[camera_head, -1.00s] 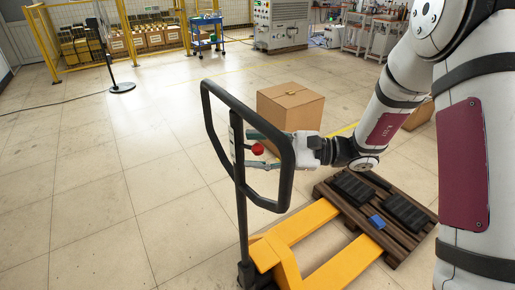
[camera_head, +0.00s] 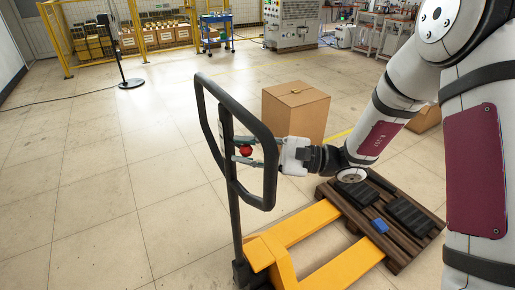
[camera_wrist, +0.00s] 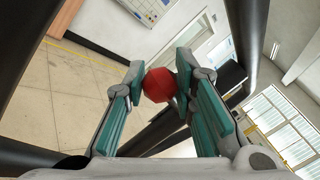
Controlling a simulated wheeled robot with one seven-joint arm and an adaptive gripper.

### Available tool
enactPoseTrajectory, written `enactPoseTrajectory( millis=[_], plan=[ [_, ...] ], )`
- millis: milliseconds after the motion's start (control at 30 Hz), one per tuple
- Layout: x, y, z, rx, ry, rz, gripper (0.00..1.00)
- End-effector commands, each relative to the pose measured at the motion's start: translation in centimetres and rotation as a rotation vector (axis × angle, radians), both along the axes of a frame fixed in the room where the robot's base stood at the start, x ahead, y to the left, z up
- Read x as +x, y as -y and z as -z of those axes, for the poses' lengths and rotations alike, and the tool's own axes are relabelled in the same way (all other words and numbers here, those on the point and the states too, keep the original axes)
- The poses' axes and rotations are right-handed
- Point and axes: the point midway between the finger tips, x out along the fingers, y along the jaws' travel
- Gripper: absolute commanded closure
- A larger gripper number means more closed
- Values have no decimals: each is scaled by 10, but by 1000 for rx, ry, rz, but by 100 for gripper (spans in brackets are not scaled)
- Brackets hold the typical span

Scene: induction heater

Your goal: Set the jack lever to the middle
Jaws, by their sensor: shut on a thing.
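The jack lever carries a red ball knob (camera_head: 245,150), inside the black loop handle (camera_head: 266,180) of the yellow pallet jack (camera_head: 320,214). My gripper (camera_head: 246,150) reaches in from the right, through the loop. In the wrist view, the red knob (camera_wrist: 159,85) sits between the tips of my gripper (camera_wrist: 158,86), with a finger on each side. My gripper is shut on it. The lever's stem is mostly hidden by the fingers and the handle post, so its exact setting cannot be told.
The loop's black bars stand close around my gripper. A wooden pallet (camera_head: 337,200) with black cases (camera_head: 410,215) and a blue item (camera_head: 380,226) lies over the forks. A cardboard box (camera_head: 296,112) stands behind.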

Motion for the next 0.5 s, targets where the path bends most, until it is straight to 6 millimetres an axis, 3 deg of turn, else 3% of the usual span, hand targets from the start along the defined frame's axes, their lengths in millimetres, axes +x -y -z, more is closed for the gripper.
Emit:
enactPoseTrajectory(
  millis=[500],
  plan=[
    [-2,3,27,147,214,4,100]
  ],
)
